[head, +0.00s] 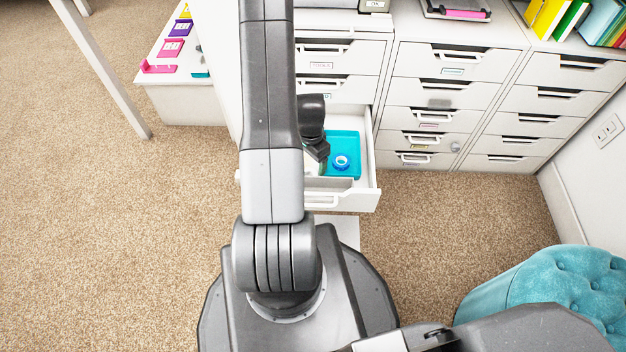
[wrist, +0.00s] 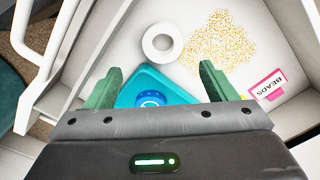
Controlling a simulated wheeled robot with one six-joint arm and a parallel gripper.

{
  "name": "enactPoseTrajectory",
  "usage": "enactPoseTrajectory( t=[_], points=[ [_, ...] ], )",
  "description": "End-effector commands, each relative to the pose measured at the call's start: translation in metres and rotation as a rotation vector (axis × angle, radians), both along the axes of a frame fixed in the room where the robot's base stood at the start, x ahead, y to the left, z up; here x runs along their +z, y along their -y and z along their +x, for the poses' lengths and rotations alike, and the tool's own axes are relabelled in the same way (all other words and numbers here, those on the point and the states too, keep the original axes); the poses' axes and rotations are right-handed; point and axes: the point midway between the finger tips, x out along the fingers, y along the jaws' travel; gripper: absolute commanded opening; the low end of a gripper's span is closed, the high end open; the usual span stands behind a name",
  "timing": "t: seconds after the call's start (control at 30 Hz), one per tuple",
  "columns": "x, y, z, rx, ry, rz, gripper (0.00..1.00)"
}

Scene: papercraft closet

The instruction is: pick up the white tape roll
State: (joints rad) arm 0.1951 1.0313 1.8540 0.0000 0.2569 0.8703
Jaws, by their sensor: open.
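The white tape roll (wrist: 162,42) lies flat on the floor of an open white drawer (head: 345,199) in the wrist view. It is a white ring with a round hole in its middle. My gripper (wrist: 161,80) is open and empty, with its two green fingers apart. The roll shows beyond the fingertips, roughly centred between them, with no finger touching it. In the head view my arm hides much of the drawer, and I cannot make out the white roll there.
A teal tray (head: 344,138) with a blue tape roll (head: 341,162) in it sits in the drawer, close to my fingers. Gold beads (wrist: 218,48) lie scattered beside the white roll, near a pink BEADS label (wrist: 266,84). Drawer walls surround these. A teal tufted stool (head: 560,285) stands at right.

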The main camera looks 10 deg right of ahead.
Motion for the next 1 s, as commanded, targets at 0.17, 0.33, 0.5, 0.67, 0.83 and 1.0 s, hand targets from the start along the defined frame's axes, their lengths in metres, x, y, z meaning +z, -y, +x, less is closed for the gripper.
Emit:
enactPoseTrajectory(
  t=[0.17,0.33,0.5,0.67,0.83,1.0],
  points=[
    [-0.02,0.0,0.0,0.0,-0.001,0.0,0.78],
    [-0.029,-0.001,0.0,0.0,0.0,0.0,0.78],
    [-0.055,-0.003,0.002,0.0,-0.001,0.0,0.78],
    [-0.073,-0.003,0.002,0.0,0.0,0.0,0.78],
    [-0.073,-0.003,0.002,0.0,0.001,0.0,0.78],
    [-0.072,-0.003,0.002,0.0,0.001,0.0,0.57]
  ],
)
